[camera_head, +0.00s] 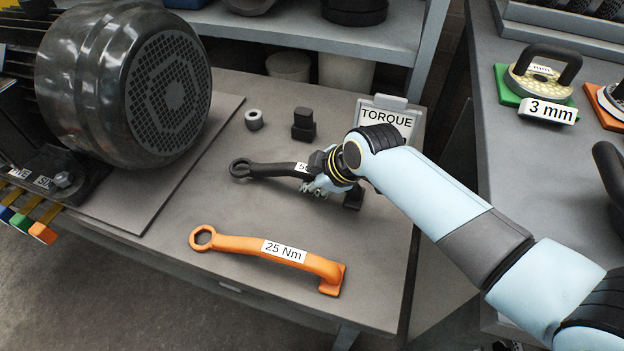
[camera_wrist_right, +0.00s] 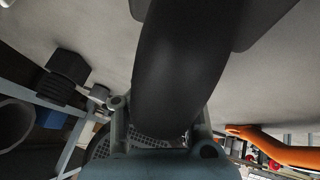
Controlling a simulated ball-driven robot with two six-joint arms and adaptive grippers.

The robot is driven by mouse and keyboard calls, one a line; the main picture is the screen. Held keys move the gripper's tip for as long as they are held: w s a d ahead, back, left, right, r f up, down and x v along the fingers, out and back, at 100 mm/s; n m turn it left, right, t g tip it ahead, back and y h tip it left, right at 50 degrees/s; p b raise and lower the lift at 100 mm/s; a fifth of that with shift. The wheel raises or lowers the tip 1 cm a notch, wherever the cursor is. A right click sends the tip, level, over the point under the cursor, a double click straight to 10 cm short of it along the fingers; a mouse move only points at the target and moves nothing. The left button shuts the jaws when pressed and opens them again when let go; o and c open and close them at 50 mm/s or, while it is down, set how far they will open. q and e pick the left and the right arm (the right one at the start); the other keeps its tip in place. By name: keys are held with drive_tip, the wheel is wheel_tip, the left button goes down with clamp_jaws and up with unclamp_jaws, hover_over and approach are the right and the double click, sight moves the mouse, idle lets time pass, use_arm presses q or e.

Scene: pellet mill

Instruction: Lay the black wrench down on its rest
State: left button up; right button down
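The black wrench (camera_head: 265,170) has a ring at its left end and a white label, partly covered by my gripper. It extends over the grey bench to a black block (camera_head: 353,198) at its right end. I cannot tell if the block is its rest, or if the wrench touches the bench. My right gripper (camera_head: 322,184) is at the middle of the handle. In the right wrist view the dark handle (camera_wrist_right: 172,75) runs between the fingers, which look closed on it. My left gripper is not in view.
An orange 25 Nm wrench (camera_head: 235,243) lies nearer the bench's front edge. A large motor (camera_head: 135,85) stands at left. Bench between the wrenches is clear.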

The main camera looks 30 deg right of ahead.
drive_tip(key=shift+f, duration=0.1)
idle(0.5)
drive_tip(key=shift+f, duration=0.15)
drive_tip(key=shift+r+p, duration=0.35)
drive_tip(key=shift+r, duration=0.05)
idle(0.4)
drive_tip(key=c, duration=1.4)
unclamp_jaws()
drive_tip(key=shift+f, duration=0.1)
drive_tip(key=shift+o, duration=0.3)
drive_tip(key=o, duration=1)
drive_tip(key=shift+s+f, duration=0.1)
drive_tip(key=shift+s, duration=0.05)
drive_tip(key=shift+c, duration=0.2)
